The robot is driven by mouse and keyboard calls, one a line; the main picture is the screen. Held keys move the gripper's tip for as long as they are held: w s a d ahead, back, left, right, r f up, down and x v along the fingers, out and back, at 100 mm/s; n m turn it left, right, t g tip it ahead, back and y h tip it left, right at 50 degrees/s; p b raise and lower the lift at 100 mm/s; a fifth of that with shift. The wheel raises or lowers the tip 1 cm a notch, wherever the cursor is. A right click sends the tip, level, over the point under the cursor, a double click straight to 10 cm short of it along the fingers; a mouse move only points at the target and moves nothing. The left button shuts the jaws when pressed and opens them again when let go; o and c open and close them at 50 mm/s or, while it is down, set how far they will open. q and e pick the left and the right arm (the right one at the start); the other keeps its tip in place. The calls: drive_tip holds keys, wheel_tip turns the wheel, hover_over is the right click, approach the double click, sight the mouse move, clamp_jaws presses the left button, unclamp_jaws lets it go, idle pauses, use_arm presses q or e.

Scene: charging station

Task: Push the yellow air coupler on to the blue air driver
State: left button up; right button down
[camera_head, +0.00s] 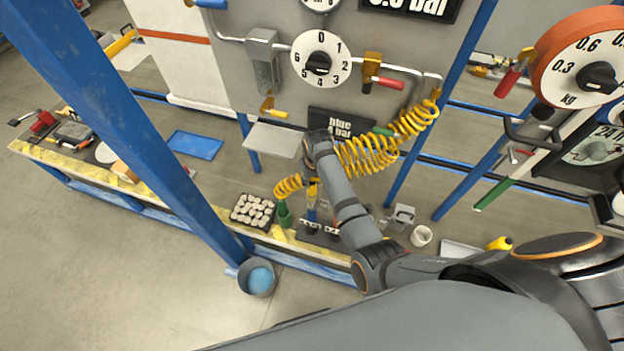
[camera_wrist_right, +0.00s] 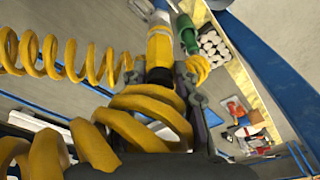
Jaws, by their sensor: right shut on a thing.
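In the right wrist view, my right gripper (camera_wrist_right: 160,80) is shut on the yellow air coupler (camera_wrist_right: 160,48), which has a dark band near the fingers. The yellow coiled hose (camera_wrist_right: 145,103) loops close in front of the camera. In the head view, the yellow coupler (camera_head: 313,189) shows just above the blue air driver (camera_head: 311,212), beside my right arm. My arm hides much of the gripper there. I cannot tell whether coupler and driver touch. My left gripper is in neither view.
A green driver (camera_head: 284,214) stands just left of the blue one; it also shows in the wrist view (camera_wrist_right: 187,38). A tray of pale round parts (camera_head: 253,211) sits further left. The coiled hose (camera_head: 368,153) runs up to the panel. A white cup (camera_head: 421,236) stands right.

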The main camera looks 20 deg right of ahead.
sight(312, 188)
drive_tip(key=shift+f+b, duration=1.3)
drive_tip(key=shift+f, duration=1.05)
drive_tip(key=c, duration=1)
unclamp_jaws()
drive_tip(key=shift+o, duration=0.2)
drive_tip(key=r, duration=0.5)
drive_tip(key=s+r, duration=0.1)
drive_tip(key=r, duration=0.1)
drive_tip(key=shift+d+r, duration=0.1)
drive_tip(key=shift+r, duration=0.1)
